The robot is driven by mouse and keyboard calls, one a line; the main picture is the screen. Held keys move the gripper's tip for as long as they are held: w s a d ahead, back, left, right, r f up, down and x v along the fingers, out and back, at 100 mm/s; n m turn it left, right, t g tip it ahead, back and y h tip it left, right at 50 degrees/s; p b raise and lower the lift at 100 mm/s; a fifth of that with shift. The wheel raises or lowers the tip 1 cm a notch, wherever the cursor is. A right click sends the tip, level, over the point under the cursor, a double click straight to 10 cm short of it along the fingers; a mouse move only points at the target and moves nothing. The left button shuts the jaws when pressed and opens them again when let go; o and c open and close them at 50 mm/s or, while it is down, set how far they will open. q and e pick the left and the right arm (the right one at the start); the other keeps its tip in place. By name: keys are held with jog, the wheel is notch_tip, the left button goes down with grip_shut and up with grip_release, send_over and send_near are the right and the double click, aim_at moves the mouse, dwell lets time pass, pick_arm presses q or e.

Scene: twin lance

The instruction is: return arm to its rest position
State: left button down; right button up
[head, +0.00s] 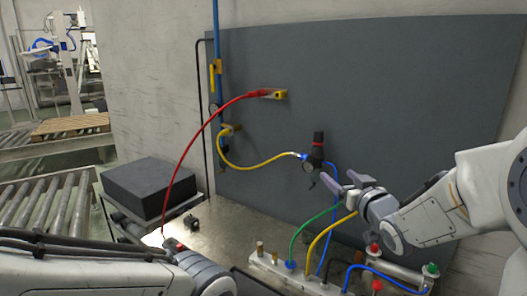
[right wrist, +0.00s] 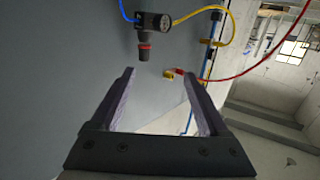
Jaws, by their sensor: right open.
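My right gripper (head: 341,180) is open in front of the grey panel, just right of the black regulator (head: 317,150). In the right wrist view its two purple-grey fingers (right wrist: 160,74) stand apart with nothing held between them. Beyond the fingertips that view shows the regulator (right wrist: 144,40) with its gauge, and the red hose's end at a yellow fitting (right wrist: 169,76). My left arm enters the head view at the bottom left; its gripper is out of frame.
The grey panel (head: 420,90) stands behind my right gripper. Green, yellow and blue hoses (head: 308,222) rise from a white manifold (head: 262,263) below it. The red hose (head: 190,150) arches down behind my left arm. A black box (head: 150,185) sits on the left.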

jog(key=s+a+f+n+g, duration=0.1)
jog(key=s+a+f+g, duration=0.7)
jog(key=s+a+f, duration=0.35)
jog(key=s+a+f+n+g+h, duration=0.1)
jog(key=s+g, duration=0.3)
jog(key=s, duration=0.8)
jog(key=s+a+f+n+g+h, duration=0.1)
jog(key=s+f+n+g, duration=0.2)
jog(key=s, duration=0.9)
jog(key=shift+s+a+f+g, duration=0.25)
jog(key=shift+s+f+g, duration=0.1)
jog(key=shift+f+g, duration=0.45)
